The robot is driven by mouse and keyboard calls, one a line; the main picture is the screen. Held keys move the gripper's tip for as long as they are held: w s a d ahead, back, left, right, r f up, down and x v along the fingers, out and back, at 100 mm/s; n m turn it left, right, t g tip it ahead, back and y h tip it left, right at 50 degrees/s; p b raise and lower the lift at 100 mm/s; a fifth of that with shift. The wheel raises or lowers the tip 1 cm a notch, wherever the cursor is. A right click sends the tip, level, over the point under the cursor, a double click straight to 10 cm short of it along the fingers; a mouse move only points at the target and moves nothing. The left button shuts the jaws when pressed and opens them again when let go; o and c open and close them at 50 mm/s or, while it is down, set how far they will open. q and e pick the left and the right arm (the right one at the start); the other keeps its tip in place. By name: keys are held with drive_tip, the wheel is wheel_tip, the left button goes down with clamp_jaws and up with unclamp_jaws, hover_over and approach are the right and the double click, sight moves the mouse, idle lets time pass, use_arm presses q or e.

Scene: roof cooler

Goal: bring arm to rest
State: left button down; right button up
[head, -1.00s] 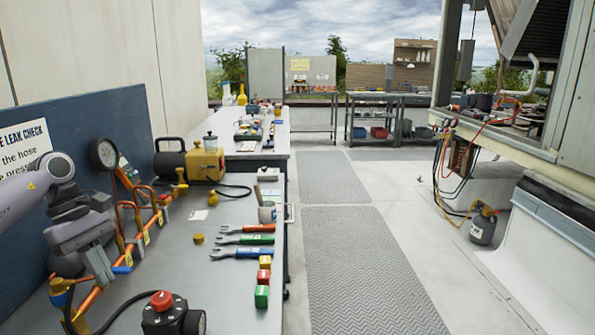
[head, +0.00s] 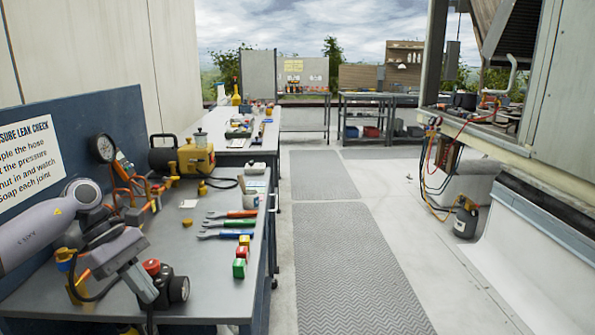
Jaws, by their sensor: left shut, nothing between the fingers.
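My left arm (head: 45,236) comes in from the left above the near bench. My left gripper (head: 145,288) points down and to the right over the front left part of the bench, beside a black gauge or valve with a red cap (head: 172,287). The fingers are shut with nothing seen between them. The gripper covers part of the copper pipe assembly behind it. Whether it touches the black part cannot be told. My right gripper is not in view.
The near bench (head: 205,275) holds wrenches (head: 230,224), coloured blocks (head: 241,258), a yellow pump (head: 195,157) and a pressure gauge (head: 103,148). A blue board with a sign (head: 30,152) stands at left. The walkway mat (head: 350,265) is clear. A rooftop unit stands at right.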

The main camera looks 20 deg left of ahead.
use_arm(q)
drive_tip(key=d+f+n+t+h+p, duration=0.3)
drive_tip(key=d+n+t+h, duration=0.7)
drive_tip(key=d+n, duration=1.25)
drive_tip(key=s+a+f+n+y, duration=0.1)
drive_tip(key=s+f+n+y, duration=0.6)
drive_tip(key=n, duration=0.8)
drive_tip(key=s+a+f+n+y, duration=0.2)
drive_tip(key=s+f+n+y, duration=0.5)
drive_tip(key=f+n, duration=0.6)
drive_tip(key=shift+s+f+n+t+p, duration=0.3)
drive_tip(key=shift+s+n, duration=0.3)
drive_tip(key=shift+n, duration=0.65)
drive_tip(key=shift+a+y, duration=0.1)
drive_tip(key=shift+y, duration=0.2)
